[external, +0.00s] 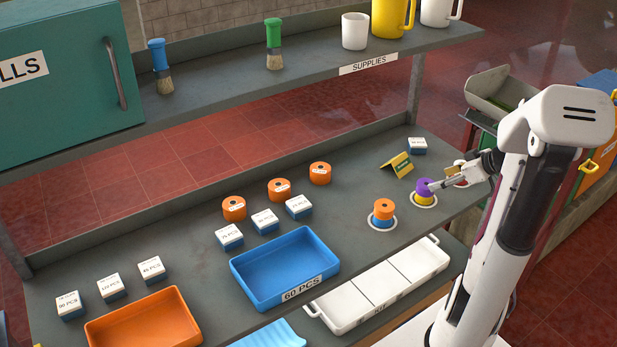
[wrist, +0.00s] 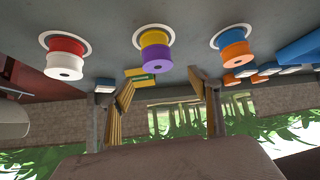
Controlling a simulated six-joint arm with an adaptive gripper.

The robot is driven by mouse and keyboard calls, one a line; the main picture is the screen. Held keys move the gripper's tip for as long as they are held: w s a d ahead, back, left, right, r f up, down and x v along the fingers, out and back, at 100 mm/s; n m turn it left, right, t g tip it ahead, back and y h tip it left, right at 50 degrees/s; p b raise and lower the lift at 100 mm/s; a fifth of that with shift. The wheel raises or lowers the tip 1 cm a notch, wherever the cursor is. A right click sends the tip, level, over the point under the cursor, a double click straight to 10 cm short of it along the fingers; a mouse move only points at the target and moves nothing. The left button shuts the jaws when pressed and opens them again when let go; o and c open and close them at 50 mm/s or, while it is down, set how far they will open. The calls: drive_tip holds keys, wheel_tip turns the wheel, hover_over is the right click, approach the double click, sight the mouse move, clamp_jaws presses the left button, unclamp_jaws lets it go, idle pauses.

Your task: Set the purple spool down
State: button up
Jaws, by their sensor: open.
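The purple spool (external: 424,185) sits upright on a yellow spool (external: 423,198), inside a white ring (external: 413,203) on the grey bench. In the wrist view, which looks upside down, the purple spool (wrist: 156,58) and yellow spool (wrist: 153,37) are stacked in line. My gripper (external: 446,177) is just right of the stack in the external view. In the wrist view, the two fingers of my gripper (wrist: 162,80) are spread wide with nothing between them. The purple spool shows just beyond the fingertips, apparently free of them.
An orange-on-blue stack (external: 383,212) stands nearby in its own ring. A white-on-red stack (wrist: 65,62) stands on the other side in the wrist view. A yellow folded sign (external: 398,165) and a small box (external: 417,146) stand behind. A blue tray (external: 285,268) lies left.

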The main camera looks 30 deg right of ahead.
sight(427, 184)
drive_tip(key=shift+d+f+m, duration=0.1)
drive_tip(key=shift+d+m, duration=0.05)
drive_tip(key=shift+m, duration=0.25)
drive_tip(key=shift+x, duration=1.3)
drive_tip(key=shift+f, duration=0.1)
drive_tip(key=shift+x, duration=2.5)
drive_tip(key=shift+c, duration=0.4)
drive_tip(key=c, duration=1.2)
drive_tip(key=shift+c, duration=0.2)
